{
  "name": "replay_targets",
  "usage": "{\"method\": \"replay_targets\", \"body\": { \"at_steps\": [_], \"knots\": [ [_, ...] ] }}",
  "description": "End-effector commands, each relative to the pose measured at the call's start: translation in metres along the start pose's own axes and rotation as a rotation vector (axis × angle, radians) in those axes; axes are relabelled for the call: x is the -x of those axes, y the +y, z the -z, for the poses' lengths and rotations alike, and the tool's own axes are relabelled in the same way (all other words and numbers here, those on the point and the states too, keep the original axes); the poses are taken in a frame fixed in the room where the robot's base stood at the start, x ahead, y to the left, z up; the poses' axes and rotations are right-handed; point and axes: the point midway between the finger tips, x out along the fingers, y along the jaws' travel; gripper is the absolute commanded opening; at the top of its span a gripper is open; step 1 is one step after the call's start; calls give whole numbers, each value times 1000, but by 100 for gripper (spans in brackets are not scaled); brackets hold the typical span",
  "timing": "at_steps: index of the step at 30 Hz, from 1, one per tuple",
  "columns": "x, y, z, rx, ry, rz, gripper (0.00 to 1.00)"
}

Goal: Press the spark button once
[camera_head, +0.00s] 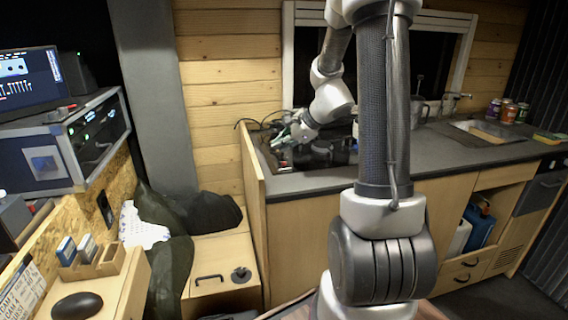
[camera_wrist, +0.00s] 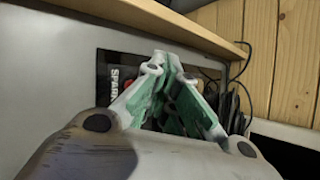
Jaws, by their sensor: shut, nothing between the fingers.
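A black plate with the letters "SPAR" showing (camera_wrist: 112,72) is fixed to a pale panel in the wrist view. My gripper (camera_wrist: 173,60) is in front of the plate, its green-padded fingers together and empty, and hides its middle and right part. A little red shows beside the fingers, perhaps the spark button; most of it is hidden. I cannot tell whether the fingertips touch it. In the head view my gripper (camera_head: 283,140) is small, over the left end of the counter near the wooden end panel; the plate is not visible there.
The counter (camera_head: 350,172) carries a hob-like dark area under my gripper. The wooden end panel (camera_head: 252,165) stands close on the left. Black cables (camera_wrist: 240,70) hang at the right in the wrist view. A pitcher (camera_head: 418,113), a sink (camera_head: 485,132) and several cans stand farther right.

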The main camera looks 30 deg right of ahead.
Motion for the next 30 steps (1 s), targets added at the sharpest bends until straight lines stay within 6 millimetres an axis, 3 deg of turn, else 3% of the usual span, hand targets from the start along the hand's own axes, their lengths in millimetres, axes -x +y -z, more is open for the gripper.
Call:
{"method": "replay_targets", "body": {
  "at_steps": [9,30],
  "knots": [
    [18,-13,-13,2,-1,0,0],
    [18,-14,-14,0,0,0,0]
  ]
}}
